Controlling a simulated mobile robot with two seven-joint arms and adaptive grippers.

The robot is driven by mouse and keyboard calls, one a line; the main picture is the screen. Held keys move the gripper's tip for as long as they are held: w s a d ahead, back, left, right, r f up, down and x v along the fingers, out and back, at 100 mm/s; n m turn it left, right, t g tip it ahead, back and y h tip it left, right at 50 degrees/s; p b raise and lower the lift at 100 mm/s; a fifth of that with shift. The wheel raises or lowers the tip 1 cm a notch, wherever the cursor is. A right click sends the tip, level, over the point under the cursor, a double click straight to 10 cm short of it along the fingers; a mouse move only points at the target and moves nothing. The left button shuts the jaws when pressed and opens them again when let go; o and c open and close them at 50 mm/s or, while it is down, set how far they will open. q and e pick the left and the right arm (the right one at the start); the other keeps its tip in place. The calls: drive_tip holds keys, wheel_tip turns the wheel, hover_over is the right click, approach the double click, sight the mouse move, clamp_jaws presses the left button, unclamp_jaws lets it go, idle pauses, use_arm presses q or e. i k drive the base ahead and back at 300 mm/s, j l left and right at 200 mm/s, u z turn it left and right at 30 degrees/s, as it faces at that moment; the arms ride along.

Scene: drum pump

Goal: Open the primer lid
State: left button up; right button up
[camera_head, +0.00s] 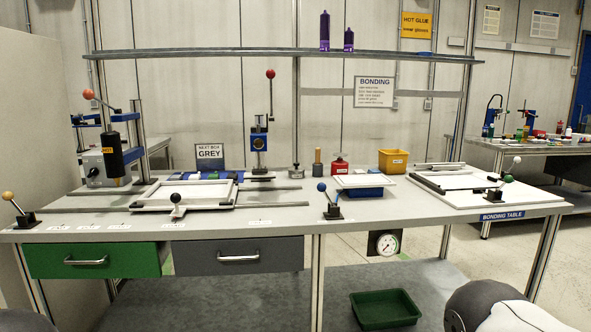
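No label reading primer is legible. A red container (339,167) with a dark knob-like top stands at the back of the bench, right of centre; its top appears to be on. A small metal pot (296,170) with a dark knob stands to its left. A flat white panel (362,181) lies over a blue tray (362,192) in front of them. I cannot tell which of these carries the primer lid. A rounded grey and white part at the lower right seems to be my arm. Neither gripper is in view.
The grey bench (270,221) carries a white frame (184,194), a board (485,187) at right and a press (113,150) at left. Ball-topped levers (332,202) stand along the front edge. A yellow bin (393,161) sits behind. A green tray (386,309) lies below.

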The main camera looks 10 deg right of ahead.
sight(297, 169)
drive_tip(key=i+l+z, duration=0.15)
drive_tip(key=l, duration=0.3)
drive_tip(key=i+l+z, duration=0.2)
drive_tip(key=l, duration=0.2)
drive_tip(key=i+l+z, duration=0.15)
drive_tip(key=i+l, duration=0.2)
